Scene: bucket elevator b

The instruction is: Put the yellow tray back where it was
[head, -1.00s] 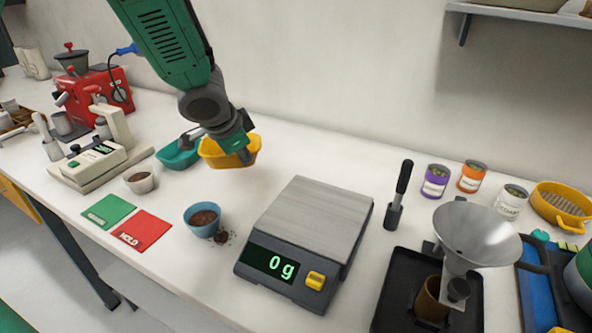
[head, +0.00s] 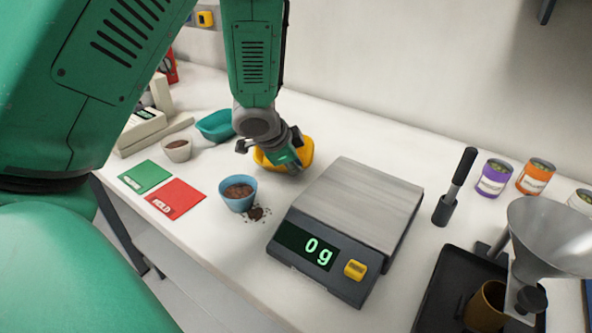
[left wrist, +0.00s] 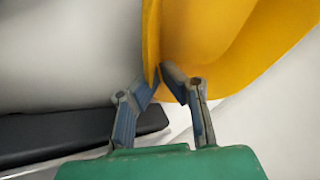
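The yellow tray (head: 304,152) is right of the teal tray (head: 214,125), behind and left of the scale, in the head view. I cannot tell whether the tray touches the table. My right gripper is not in view.
The scale (head: 362,200) reads 0 g. A blue cup of brown grounds (head: 238,195) with a small spill stands before the tray. Green (head: 146,177) and red (head: 176,199) cards lie left. A small bowl (head: 177,150) is near the teal tray. A funnel stand (head: 545,240) is at right.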

